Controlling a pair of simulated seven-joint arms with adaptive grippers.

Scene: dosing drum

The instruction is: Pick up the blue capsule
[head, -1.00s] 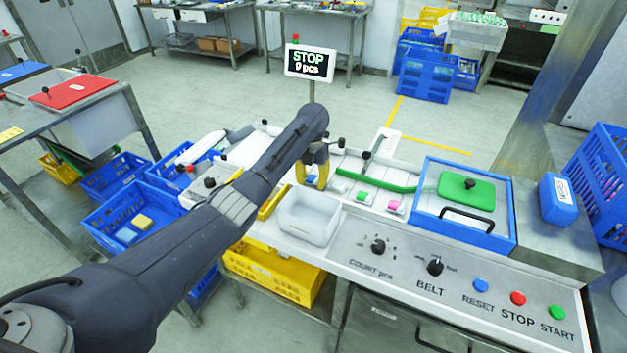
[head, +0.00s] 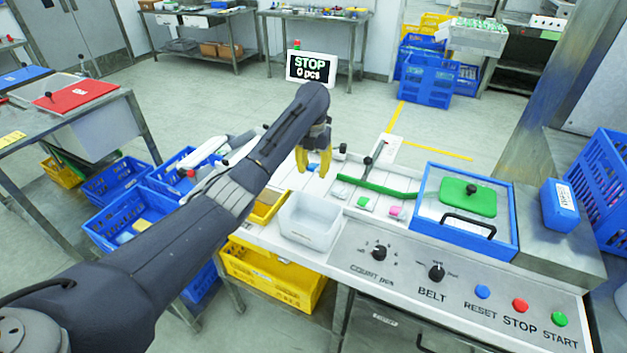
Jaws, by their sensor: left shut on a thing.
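My left gripper (head: 313,170) has yellow fingers and is raised above the white belt lanes, behind the clear bin. It is shut on the blue capsule (head: 313,168), of which only a small bluish bit shows between the fingers. A green capsule (head: 364,202) and a pink capsule (head: 396,212) lie on the lanes to the right. A pale capsule (head: 339,191) lies nearer the gripper. My right gripper is not in view.
An empty clear bin (head: 309,224) stands in front of the gripper. A green guide bar (head: 377,189) crosses the lanes, and a blue-framed box with a green lid (head: 467,197) stands at the right. A screen (head: 311,69) reads STOP, 0 pcs.

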